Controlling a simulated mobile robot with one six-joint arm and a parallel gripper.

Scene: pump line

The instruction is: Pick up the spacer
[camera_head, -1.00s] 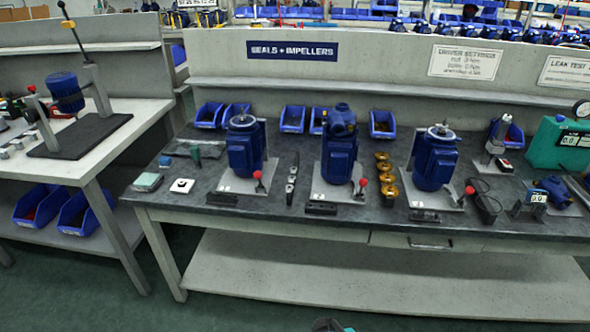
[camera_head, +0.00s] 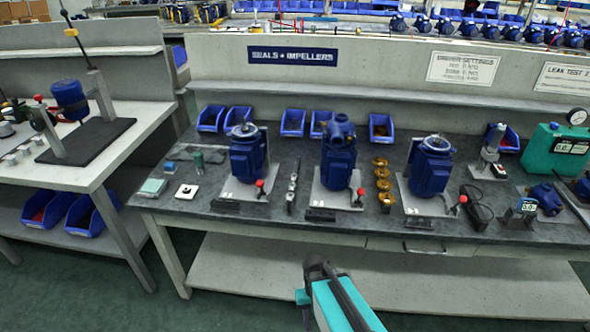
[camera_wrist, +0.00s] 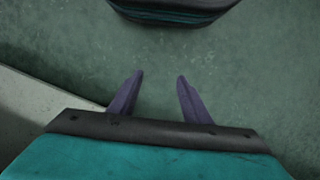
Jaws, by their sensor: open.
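I cannot tell for certain which item is the spacer. A small dark round piece (camera_head: 187,189) lies on a white square pad (camera_head: 180,195) at the left end of the dark bench. A row of small metal pieces (camera_head: 292,186) stands between the left and middle pumps. My gripper (camera_wrist: 160,76) is open and empty in the wrist view, over the green floor. In the head view my arm shows at the bottom middle, in front of the bench and apart from everything on it.
Three blue pumps, left (camera_head: 245,160), middle (camera_head: 338,158) and right (camera_head: 430,170), stand on grey plates. Brass rings (camera_head: 382,173) lie between two of them. Blue bins (camera_head: 292,123) line the back. A teal tester (camera_head: 550,150) is at the right. A side table (camera_head: 95,170) stands left.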

